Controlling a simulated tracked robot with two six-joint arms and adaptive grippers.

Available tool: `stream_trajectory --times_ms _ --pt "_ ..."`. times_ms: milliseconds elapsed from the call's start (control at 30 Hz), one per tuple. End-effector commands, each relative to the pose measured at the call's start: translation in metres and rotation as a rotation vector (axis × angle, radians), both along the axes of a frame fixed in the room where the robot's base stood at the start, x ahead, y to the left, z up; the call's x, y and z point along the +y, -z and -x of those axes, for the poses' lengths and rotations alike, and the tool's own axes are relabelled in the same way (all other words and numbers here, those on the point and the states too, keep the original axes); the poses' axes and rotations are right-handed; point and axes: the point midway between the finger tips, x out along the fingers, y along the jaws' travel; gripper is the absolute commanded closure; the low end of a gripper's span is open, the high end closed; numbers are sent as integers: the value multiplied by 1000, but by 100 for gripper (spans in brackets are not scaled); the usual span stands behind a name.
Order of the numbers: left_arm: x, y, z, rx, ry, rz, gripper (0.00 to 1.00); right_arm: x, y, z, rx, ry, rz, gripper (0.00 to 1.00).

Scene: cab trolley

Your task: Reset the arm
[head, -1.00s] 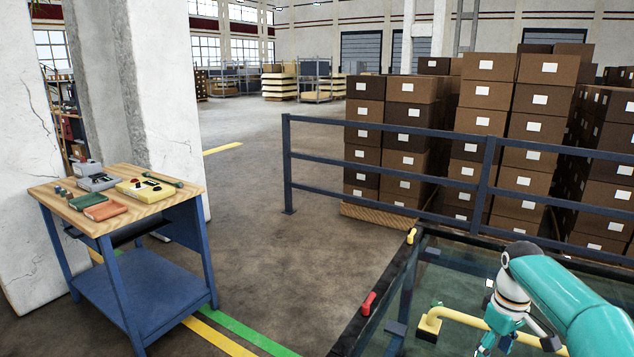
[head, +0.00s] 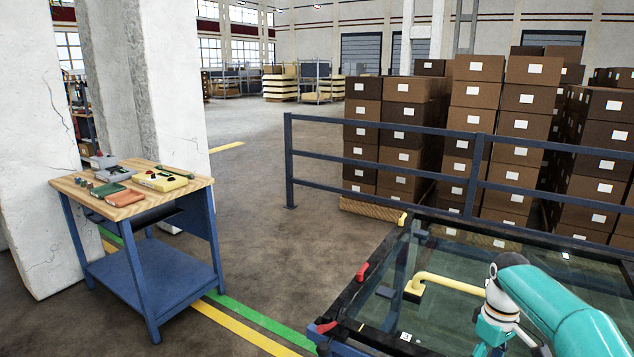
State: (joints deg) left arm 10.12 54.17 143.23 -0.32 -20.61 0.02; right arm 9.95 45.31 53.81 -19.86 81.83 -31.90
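My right arm, teal with a white and dark wrist, comes in from the right edge in the head view. My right gripper (head: 503,347) is at the bottom edge, mostly cut off; whether it is open or shut does not show. It is over the glass-panelled dark frame (head: 345,320), close to the right end of a yellow bent bar (head: 447,283). Whether it touches the bar cannot be told. My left arm and gripper are out of view.
A blue trolley with a wooden top (head: 125,212) stands at left, carrying a yellow box (head: 163,181), red and green cases and a grey device. A blue railing (head: 380,135) runs before stacked brown cartons (head: 410,90). White pillars stand behind the trolley. Open floor lies between trolley and railing.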

Motion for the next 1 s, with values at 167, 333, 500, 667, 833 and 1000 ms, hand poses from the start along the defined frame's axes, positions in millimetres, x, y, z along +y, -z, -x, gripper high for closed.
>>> stream_trajectory --times_ms 167,333,500,667,833,1000 --pt "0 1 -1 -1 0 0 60 16 35 22 96 -32 -32 36" --pt "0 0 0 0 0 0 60 41 77 45 169 -67 -74 36" --pt "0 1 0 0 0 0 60 80 134 81 235 -83 -134 36" --pt "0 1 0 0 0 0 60 137 200 143 284 -41 -218 36" --pt "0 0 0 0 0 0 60 193 247 227 300 95 -288 36" --pt "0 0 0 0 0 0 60 229 264 298 259 305 -314 36"
